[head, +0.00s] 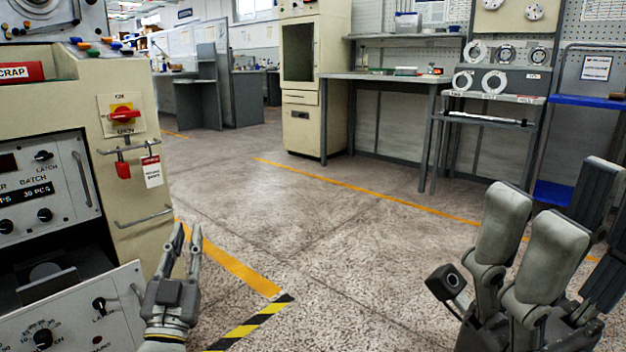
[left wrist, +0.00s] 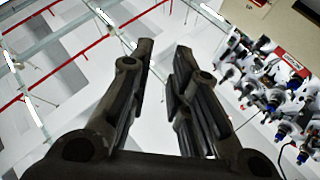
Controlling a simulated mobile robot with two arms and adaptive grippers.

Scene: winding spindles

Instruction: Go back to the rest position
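My left gripper (head: 187,232) points upward in the lower left of the head view, in front of the beige machine. Its two fingers stand apart with nothing between them. In the left wrist view the same fingers (left wrist: 165,52) show dark, with an empty gap. My right gripper (head: 550,222) shows large and close at the lower right of the head view. Its parts overlap and run toward the picture's edge, so I cannot tell whether it is open. I see nothing held in it.
A beige machine (head: 82,110) with a red switch (head: 124,115) and an open lower bay stands close at the left. A grey workbench (head: 390,78) and a beige cabinet (head: 301,135) stand farther back. The floor (head: 330,235) between is clear, with yellow lines.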

